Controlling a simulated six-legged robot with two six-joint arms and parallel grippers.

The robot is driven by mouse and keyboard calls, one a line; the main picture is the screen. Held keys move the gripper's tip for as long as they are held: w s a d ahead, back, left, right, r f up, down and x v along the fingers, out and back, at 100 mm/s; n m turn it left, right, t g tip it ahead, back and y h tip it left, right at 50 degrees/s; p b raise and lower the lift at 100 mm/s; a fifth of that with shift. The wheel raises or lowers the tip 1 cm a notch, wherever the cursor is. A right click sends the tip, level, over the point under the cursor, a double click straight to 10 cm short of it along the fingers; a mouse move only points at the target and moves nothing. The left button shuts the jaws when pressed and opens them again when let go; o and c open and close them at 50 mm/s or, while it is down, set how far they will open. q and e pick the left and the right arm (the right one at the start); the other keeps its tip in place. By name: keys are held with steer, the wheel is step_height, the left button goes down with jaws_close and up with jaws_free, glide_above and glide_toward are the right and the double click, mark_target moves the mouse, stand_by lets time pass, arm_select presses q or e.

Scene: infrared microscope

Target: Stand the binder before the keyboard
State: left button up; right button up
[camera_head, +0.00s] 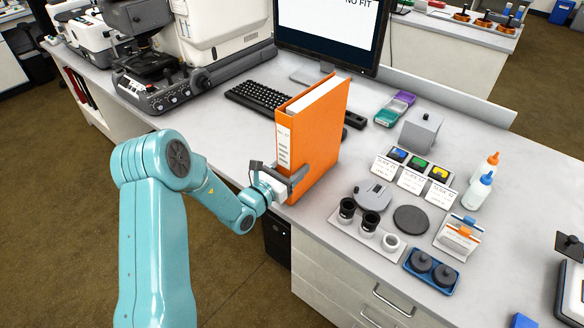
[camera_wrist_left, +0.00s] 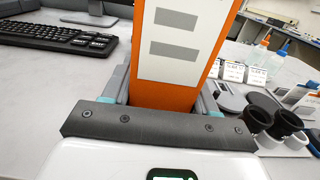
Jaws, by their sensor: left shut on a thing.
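An orange binder (camera_head: 318,128) stands upright near the front edge of the bench, its labelled spine facing my left arm. In the head view it covers part of the black keyboard (camera_head: 258,97), which lies behind it and to its left. My left gripper (camera_head: 284,184) is shut on the lower part of the binder at the spine. In the left wrist view the binder (camera_wrist_left: 176,97) rises between the two fingers (camera_wrist_left: 165,98), and the keyboard (camera_wrist_left: 58,36) lies to the left. Whether the binder's base touches the bench is hidden. My right gripper is not in view.
A monitor (camera_head: 328,28) stands behind the keyboard. A microscope (camera_head: 145,65) stands at the left. Right of the binder are a grey box (camera_head: 421,130), sample cards (camera_head: 411,182), black-topped eyepieces (camera_head: 370,222) on a tray and bottles (camera_head: 480,190).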

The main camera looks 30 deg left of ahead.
arm_select(q)
steer(key=shift+s, duration=0.1)
steer(key=o, duration=1.1)
steer(key=shift+s, duration=0.1)
steer(key=o, duration=0.4)
steer(key=shift+f, duration=0.1)
